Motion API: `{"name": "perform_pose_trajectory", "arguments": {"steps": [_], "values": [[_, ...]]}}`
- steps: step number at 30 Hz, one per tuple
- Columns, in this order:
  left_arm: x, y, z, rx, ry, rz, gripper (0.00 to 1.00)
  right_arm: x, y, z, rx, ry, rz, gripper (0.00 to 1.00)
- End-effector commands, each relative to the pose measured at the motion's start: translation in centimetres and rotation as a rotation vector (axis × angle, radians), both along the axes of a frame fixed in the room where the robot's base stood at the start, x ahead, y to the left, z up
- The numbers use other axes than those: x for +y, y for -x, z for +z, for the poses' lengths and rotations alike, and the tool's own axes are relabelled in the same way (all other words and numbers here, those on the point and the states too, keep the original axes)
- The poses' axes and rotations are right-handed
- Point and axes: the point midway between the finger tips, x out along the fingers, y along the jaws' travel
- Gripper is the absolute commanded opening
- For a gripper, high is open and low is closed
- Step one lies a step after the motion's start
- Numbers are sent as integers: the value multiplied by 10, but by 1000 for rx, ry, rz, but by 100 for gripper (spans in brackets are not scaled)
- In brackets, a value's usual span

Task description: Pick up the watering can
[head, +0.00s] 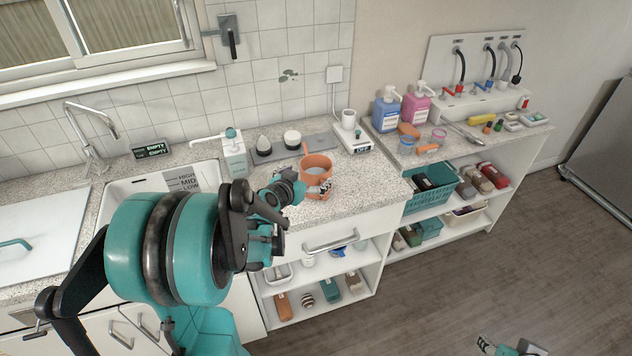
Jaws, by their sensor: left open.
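The orange watering can (316,163) stands upright on the speckled counter, with its thin spout pointing up and left. My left arm reaches in from the left over the counter. My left gripper (320,186) is open at the can's near side, its fingers overlapping the can's lower front. They hide part of the can there, and I cannot tell whether they touch it. My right gripper (508,348) shows only in part at the bottom right edge, over the floor and far from the can; its jaws are not clear.
A soap dispenser (233,153) stands left of the can, beside the sink (125,187). A white scale (352,138) with a cup is behind it to the right. Blue (386,110) and pink (416,105) bottles stand further right. The counter right of the can is clear.

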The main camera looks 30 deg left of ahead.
Motion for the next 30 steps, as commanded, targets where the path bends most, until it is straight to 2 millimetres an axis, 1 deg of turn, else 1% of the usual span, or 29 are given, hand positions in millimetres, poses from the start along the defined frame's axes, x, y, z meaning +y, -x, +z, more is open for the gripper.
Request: {"name": "perform_pose_trajectory", "arguments": {"steps": [1, 5, 9, 13, 15, 20, 23, 24, 26, 30], "values": [[0, -5, -4, 0, -1, -1, 100, 0, 0, -3, 0, 0, 0, 40], [2, -16, -6, 0, 0, -1, 100, 0, 0, -8, 0, 0, 0, 40], [7, -36, -12, 1, 1, -2, 100, 0, 0, -18, 0, 0, 0, 40], [8, -53, -18, 1, 1, -3, 100, 0, 0, -24, 0, 0, 0, 40], [8, -56, -18, 1, 1, -2, 100, 0, 0, -24, 0, 0, 0, 40], [8, -56, -17, 1, 1, -2, 100, 0, 0, -23, 0, 0, 0, 40], [9, -56, -17, 1, 2, -1, 76, 0, 0, -23, 0, 0, 0, 40], [8, -56, -17, 1, 2, -1, 66, 0, 0, -23, 0, 0, 0, 40], [9, -56, -17, 2, 1, -2, 51, 0, 0, -23, 0, 0, 0, 40], [8, -56, -17, 2, 1, -2, 51, 0, 0, -23, 0, 0, 0, 40]]}}
